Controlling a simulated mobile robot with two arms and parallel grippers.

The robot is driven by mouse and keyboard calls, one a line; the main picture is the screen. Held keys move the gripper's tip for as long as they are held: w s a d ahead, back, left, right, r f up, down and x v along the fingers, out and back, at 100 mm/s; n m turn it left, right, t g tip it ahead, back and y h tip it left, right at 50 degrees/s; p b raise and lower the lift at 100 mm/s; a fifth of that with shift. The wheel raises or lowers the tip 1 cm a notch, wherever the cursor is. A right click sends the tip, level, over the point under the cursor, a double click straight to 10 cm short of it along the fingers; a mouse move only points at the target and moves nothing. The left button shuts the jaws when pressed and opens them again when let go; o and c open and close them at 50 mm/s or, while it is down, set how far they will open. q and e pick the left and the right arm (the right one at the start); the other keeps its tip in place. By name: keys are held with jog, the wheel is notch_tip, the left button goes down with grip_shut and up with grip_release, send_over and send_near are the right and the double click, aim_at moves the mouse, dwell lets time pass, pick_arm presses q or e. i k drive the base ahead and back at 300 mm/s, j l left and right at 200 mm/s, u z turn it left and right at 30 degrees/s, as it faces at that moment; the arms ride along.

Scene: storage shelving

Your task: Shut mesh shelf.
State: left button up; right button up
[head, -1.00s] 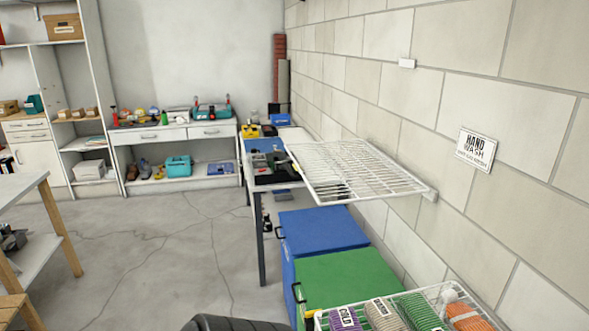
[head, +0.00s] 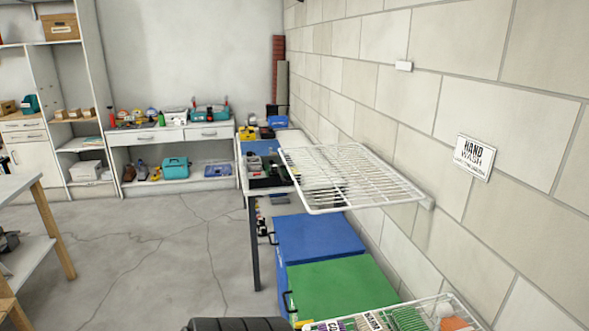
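The white wire mesh shelf (head: 350,176) sticks out from the block wall on the right, roughly level, with its wall-side edge at a small white bracket (head: 427,202). It lies open above the blue box. Nothing rests on it. Neither of my grippers shows in the head view.
Below the shelf stand a blue box (head: 318,236) and a green box (head: 338,286). A wire basket (head: 462,300) of labelled goods is at the bottom right. A cluttered table (head: 256,190) stands behind the shelf. A workbench (head: 22,183) is at left. The cracked floor between is clear.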

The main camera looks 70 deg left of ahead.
aim_at(422, 198)
jog(key=i+u, duration=0.1)
jog(key=u, duration=0.3)
jog(key=i+j+u, duration=0.1)
jog(key=u, duration=0.25)
jog(key=i+u, duration=0.1)
jog(key=u, duration=0.3)
